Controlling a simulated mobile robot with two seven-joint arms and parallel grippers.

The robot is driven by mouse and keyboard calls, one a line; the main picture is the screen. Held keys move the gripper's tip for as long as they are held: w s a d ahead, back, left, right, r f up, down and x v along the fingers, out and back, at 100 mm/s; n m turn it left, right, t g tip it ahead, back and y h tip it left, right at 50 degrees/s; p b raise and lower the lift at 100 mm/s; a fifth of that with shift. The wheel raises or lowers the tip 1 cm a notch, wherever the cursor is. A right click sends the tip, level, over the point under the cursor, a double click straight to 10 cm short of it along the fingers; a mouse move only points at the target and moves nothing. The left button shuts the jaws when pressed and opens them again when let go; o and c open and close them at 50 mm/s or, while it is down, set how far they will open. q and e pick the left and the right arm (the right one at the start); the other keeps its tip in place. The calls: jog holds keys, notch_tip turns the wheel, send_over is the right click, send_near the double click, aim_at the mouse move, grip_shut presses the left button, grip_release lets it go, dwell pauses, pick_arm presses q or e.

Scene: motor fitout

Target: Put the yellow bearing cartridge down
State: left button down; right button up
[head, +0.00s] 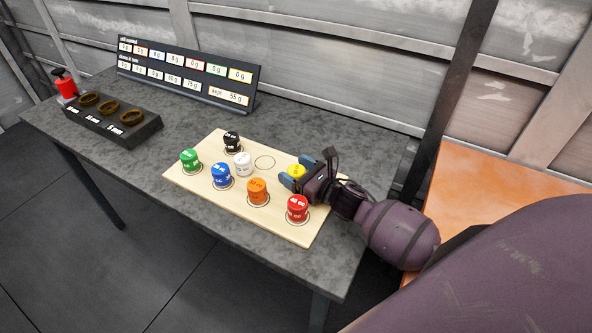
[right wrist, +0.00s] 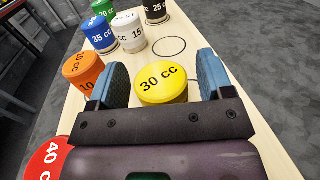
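The yellow bearing cartridge (head: 296,170) is at the right part of the pale wooden board (head: 215,212). In the right wrist view the yellow cartridge (right wrist: 162,84), marked 30 cc, is between the blue finger pads of my right gripper (right wrist: 163,82). The fingers stand wide, with a gap showing beside the cartridge, most clearly on the right. In the head view my right gripper (head: 306,169) reaches in from the right, low over the board. The cartridge's base is hidden, so I cannot tell exactly how it meets the board. My left gripper is not in view.
Green (head: 190,160), blue (head: 221,175), white (head: 244,164), black (head: 232,141), orange (head: 257,191) and red (head: 297,208) cartridges stand on the board. An empty drawn ring (head: 265,162) lies left of the yellow one. A black ring holder (head: 112,122) and a sign (head: 185,78) are farther back.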

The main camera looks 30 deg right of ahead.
jog(key=shift+r, duration=0.15)
jog(key=shift+s+d, duration=0.1)
jog(key=shift+s, duration=0.15)
jog(key=v, duration=1)
jog(key=shift+s+d, duration=0.3)
jog(key=shift+s, duration=0.35)
jog(key=shift+s, duration=0.1)
